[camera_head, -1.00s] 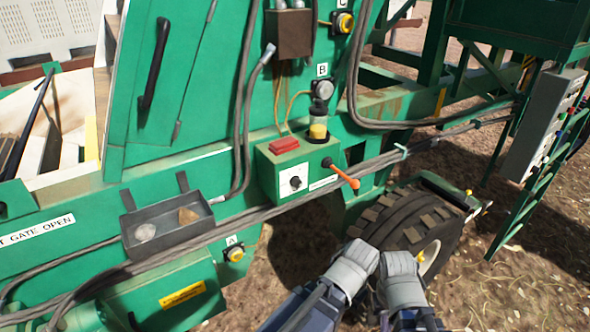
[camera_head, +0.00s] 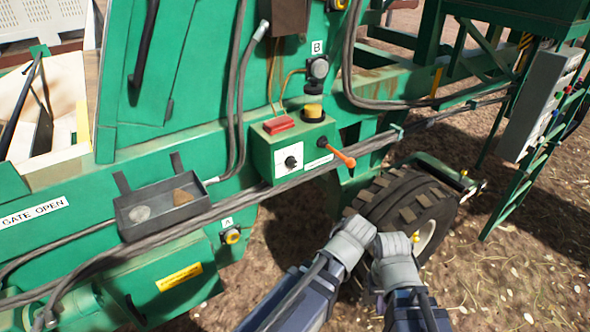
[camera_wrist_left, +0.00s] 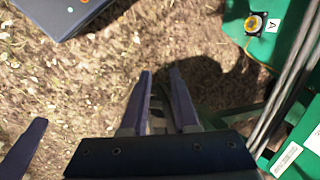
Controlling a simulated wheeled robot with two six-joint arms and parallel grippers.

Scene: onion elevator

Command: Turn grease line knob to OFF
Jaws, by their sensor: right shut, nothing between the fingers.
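A black round knob (camera_head: 291,162) sits on a white plate on the front of a green control box (camera_head: 262,160). The knob's setting is too small to read. A cup with yellow contents (camera_head: 313,112) and a red part (camera_head: 278,124) are on top of the box. My right gripper (camera_head: 392,247) is shut and empty, below and right of the box. My left gripper (camera_head: 352,232) is beside it, also apart from the knob; its fingers are hard to make out there. In the left wrist view, the left gripper's fingers (camera_wrist_left: 160,72) have a gap between them, with nothing held.
An orange-tipped lever (camera_head: 342,157) sticks out right of the knob. Thick cables (camera_head: 200,220) run along the machine below the box. A grey tray (camera_head: 160,208) hangs to the left. A tyre (camera_head: 410,205) is behind my grippers. Bare ground lies right.

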